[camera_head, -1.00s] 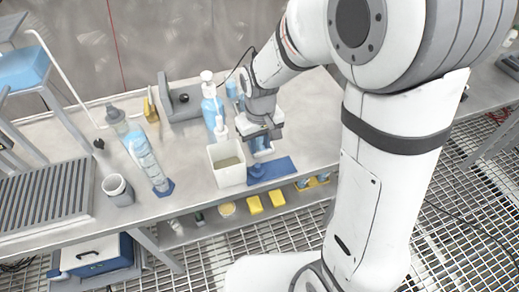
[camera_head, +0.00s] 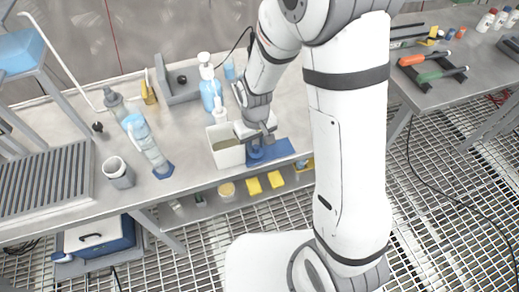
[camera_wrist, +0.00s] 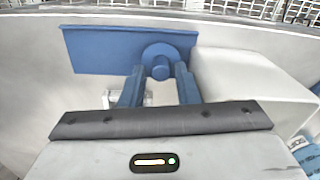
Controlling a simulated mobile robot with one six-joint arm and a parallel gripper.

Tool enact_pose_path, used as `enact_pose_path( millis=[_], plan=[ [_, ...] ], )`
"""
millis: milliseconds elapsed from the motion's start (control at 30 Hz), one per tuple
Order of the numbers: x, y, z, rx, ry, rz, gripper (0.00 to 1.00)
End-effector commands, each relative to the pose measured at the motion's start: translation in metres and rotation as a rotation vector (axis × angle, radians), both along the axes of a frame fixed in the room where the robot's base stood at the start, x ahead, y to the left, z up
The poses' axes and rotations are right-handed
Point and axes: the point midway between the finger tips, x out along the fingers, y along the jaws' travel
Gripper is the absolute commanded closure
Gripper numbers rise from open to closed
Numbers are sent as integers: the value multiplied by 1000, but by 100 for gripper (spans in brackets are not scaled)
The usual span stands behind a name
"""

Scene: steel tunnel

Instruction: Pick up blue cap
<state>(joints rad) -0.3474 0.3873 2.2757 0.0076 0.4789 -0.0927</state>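The blue cap (camera_wrist: 160,56) is a round disc with a small knob, seen in the wrist view on or just in front of a flat blue mat (camera_wrist: 95,50). My gripper (camera_wrist: 159,76) has two blue fingers, apart and pointing towards the cap, one on each side of its knob. A gap shows between the fingers and the knob, so the gripper looks open. In the head view, my gripper (camera_head: 258,143) is low over the blue mat (camera_head: 281,149) at the bench's front edge. There the cap is mostly hidden or merges with the blue fingers.
A white open box (camera_head: 226,152) stands just left of the gripper. Blue spray bottles (camera_head: 209,92) stand behind it. A second bench (camera_head: 450,60) with tools is at right.

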Motion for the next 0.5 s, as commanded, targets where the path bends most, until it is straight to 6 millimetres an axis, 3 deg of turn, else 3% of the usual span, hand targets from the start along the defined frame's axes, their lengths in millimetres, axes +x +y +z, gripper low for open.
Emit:
enact_pose_path(
  millis=[367, 500],
  plan=[
    [0, 0, 0, 0, 0, 1, 100],
    [0, 0, 0, 0, 0, 1, 100]
  ],
)
